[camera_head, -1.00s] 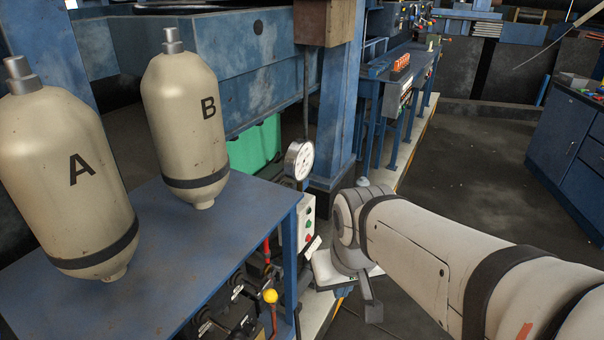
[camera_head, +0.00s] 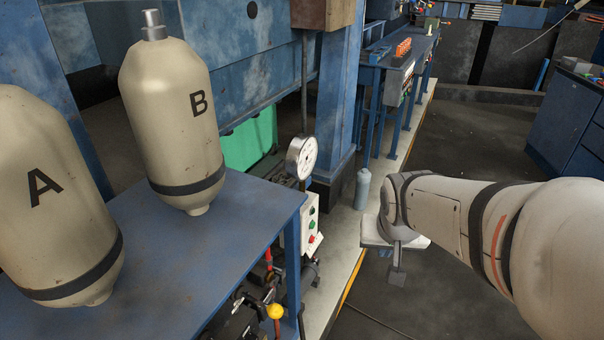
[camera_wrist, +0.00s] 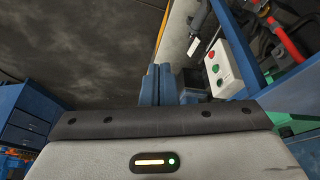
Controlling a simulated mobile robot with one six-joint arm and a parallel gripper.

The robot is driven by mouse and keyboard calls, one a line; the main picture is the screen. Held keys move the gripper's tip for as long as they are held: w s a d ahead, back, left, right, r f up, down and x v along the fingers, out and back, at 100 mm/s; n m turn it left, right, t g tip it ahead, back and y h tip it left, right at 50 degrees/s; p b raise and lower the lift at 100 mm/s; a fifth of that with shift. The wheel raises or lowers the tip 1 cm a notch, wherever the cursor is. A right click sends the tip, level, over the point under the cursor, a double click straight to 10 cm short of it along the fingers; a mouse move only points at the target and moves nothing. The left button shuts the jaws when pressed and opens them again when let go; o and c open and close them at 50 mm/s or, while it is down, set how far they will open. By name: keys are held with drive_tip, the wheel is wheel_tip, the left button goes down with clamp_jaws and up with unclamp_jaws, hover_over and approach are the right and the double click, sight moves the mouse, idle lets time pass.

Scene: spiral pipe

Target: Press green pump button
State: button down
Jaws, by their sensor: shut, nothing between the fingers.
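A white control box (camera_head: 310,222) with a column of buttons is mounted beside the blue bench, below the gauge. In the wrist view the box (camera_wrist: 224,72) is to the right of my fingers, with the green button (camera_wrist: 215,68) in plain sight. My gripper (camera_head: 387,252) points down, to the right of the box and apart from it. In the wrist view its fingers (camera_wrist: 158,84) are together and empty.
The blue bench (camera_head: 180,270) carries tanks A (camera_head: 45,190) and B (camera_head: 175,120). A round gauge (camera_head: 302,157) stands above the box. A yellow-knobbed lever (camera_head: 275,311) is below the bench edge. A grey bottle (camera_head: 362,190) stands behind my wrist. Floor to the right is open.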

sight(313, 225)
drive_tip(key=w+d+f+m+t+b, duration=0.2)
drive_tip(key=w+f+m, duration=0.1)
drive_tip(key=w+f, duration=0.4)
drive_tip(key=w+d+f+m+t+b, duration=0.2)
drive_tip(key=w+f, duration=0.2)
drive_tip(key=w, duration=0.6)
drive_tip(key=w+a+f+m+t+y+b, duration=0.1)
drive_tip(key=w+a+f+m+y, duration=0.1)
drive_tip(key=f, duration=0.4)
drive_tip(key=w+a+f+m+t+y+b, duration=0.1)
drive_tip(key=w+f+m+y+b, duration=0.1)
drive_tip(key=w+f+y, duration=0.2)
wheel_tip(313, 225, down, 2)
drive_tip(key=shift+w+a+f+b, duration=0.15)
drive_tip(key=shift+a+b, duration=0.15)
drive_tip(key=shift+a, duration=0.05)
drive_tip(key=w+a+b, duration=0.2)
drive_tip(key=w+a, duration=0.2)
drive_tip(key=a, duration=0.3)
drive_tip(key=shift+w+a, duration=0.25)
drive_tip(key=shift+w, duration=0.05)
